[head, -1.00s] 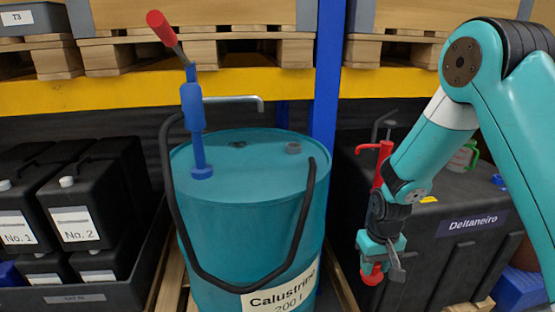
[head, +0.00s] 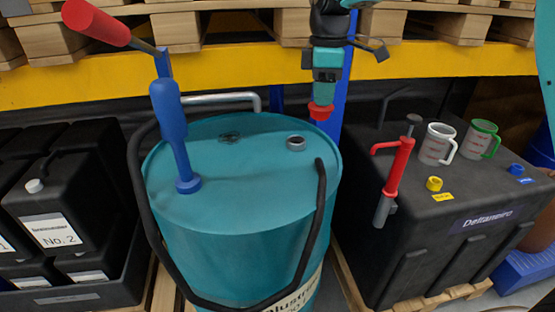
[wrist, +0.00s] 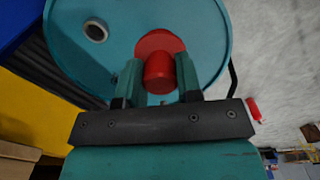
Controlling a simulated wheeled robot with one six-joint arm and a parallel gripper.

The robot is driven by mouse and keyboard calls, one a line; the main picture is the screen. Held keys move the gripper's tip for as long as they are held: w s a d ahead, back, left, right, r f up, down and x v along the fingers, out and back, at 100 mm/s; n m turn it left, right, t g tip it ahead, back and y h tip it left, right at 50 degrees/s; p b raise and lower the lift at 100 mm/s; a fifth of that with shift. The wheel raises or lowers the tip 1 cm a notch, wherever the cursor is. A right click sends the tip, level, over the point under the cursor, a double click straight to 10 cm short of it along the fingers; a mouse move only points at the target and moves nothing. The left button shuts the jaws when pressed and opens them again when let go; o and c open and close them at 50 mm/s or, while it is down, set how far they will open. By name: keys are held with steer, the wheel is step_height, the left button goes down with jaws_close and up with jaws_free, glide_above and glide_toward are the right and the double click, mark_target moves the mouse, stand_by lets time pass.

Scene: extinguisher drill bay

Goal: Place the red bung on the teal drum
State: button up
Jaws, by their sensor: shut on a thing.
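The teal drum (head: 245,190) stands in the middle of the head view, with a blue hand pump (head: 172,135) fixed in its top at the left. A grey-rimmed opening (head: 296,143) shows on the drum top at the right; it also shows in the wrist view (wrist: 95,31). My gripper (head: 324,95) is shut on the red bung (head: 321,112), above the drum's far right rim. In the wrist view the red bung (wrist: 159,70) sits between the two fingers, with the drum top (wrist: 130,25) below it. The gap beneath the bung is hard to judge.
A black hose (head: 300,230) loops in front of the drum. Right is a black tank (head: 400,230) with a red pump (head: 399,165), two jugs (head: 437,143) and small yellow (head: 434,184) and blue caps. Black canisters (head: 45,215) stand left. Pallets rest on a yellow beam above.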

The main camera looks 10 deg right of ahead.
steer(key=shift+a+f, duration=0.1)
steer(key=shift+a, duration=0.05)
steer(key=f+p, duration=0.4)
steer(key=f, duration=1.5)
steer(key=shift+d+f+p, duration=0.15)
steer(key=shift+d+p, duration=0.05)
steer(key=shift+p, duration=0.2)
steer(key=o, duration=1)
steer(key=shift+f, duration=0.1)
